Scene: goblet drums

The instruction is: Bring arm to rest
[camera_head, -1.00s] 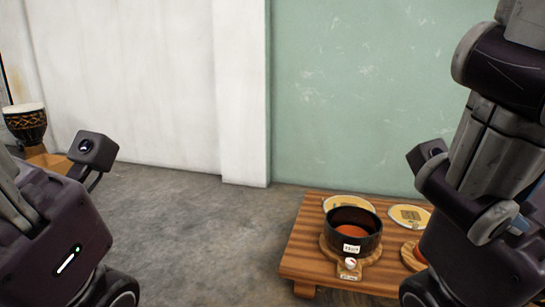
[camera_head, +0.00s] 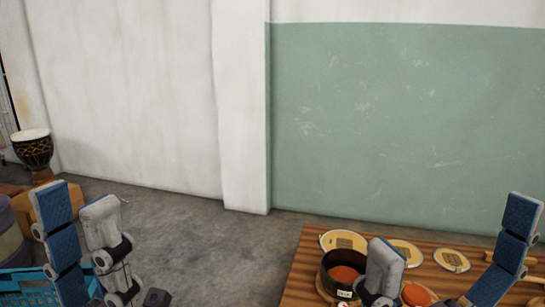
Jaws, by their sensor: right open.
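My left gripper (camera_head: 76,200) is at the lower left with its fingers pointing up. Its blue-padded finger and grey-backed finger stand apart, with nothing seen between them. My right gripper (camera_head: 454,225) is at the lower right, also pointing up. Its fingers are spread wide over the front of the wooden table, with no object held between them. The lower parts of both arms are cut off by the bottom edge.
A wooden table (camera_head: 312,262) at the lower right bears a dark bowl (camera_head: 335,283) with orange contents and several round yellowish discs. A goblet drum (camera_head: 33,153) stands at the far left. A blue crate (camera_head: 22,284) is behind my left gripper. Grey floor lies between.

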